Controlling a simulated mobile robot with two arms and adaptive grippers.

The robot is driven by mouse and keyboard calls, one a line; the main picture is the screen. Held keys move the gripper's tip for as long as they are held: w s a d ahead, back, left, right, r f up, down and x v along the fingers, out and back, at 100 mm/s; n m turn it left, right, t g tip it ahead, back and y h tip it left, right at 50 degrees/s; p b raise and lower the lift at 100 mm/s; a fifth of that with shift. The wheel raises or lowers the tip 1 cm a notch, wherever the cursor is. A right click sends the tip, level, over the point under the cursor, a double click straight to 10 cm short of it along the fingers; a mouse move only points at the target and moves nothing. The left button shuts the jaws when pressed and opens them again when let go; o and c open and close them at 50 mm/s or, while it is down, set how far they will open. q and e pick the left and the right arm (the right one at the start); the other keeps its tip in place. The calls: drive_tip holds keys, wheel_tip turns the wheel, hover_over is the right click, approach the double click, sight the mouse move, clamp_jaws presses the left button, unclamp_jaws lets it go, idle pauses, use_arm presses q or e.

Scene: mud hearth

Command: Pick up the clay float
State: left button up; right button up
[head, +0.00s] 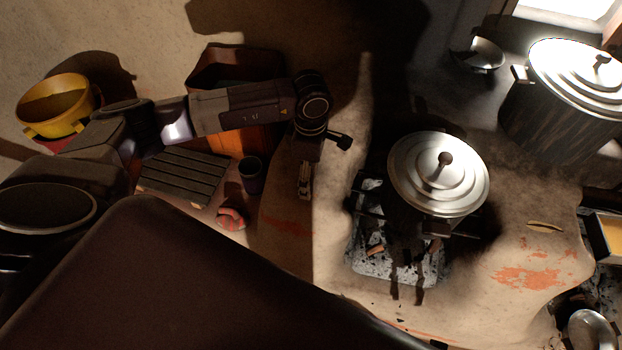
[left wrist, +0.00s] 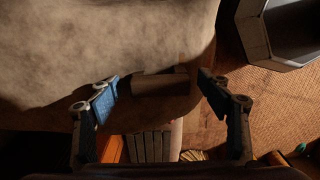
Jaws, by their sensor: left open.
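A plain brown block-like piece, which looks like the clay float (left wrist: 160,84), lies at the edge of the pale mud surface in the left wrist view. It sits between and beyond my left gripper's fingers, with no contact visible. My left gripper (left wrist: 160,102) is open, one blue-padded finger on each side, and nothing is held. In the head view the left gripper (head: 304,188) points down over the left side of the mud hearth (head: 340,215). I cannot make out the float there; the gripper and shadow may hide it. My right gripper is not in view.
A lidded pot (head: 438,178) stands on the hearth, right of the gripper. A larger pot (head: 560,110) is at the back right. A slatted board (head: 183,176), a dark cup (head: 252,175) and a red-patterned item (head: 232,217) lie left. A yellow tub (head: 58,105) is farther left.

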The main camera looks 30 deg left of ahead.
use_arm(q)
drive_tip(key=shift+f, duration=0.75)
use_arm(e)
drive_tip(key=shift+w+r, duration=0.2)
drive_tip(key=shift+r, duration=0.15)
use_arm(q)
drive_tip(key=c, duration=1.3)
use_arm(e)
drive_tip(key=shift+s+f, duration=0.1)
use_arm(q)
drive_tip(key=shift+r, duration=0.55)
wheel_tip(320, 180, up, 19)
drive_tip(key=p, duration=0.2)
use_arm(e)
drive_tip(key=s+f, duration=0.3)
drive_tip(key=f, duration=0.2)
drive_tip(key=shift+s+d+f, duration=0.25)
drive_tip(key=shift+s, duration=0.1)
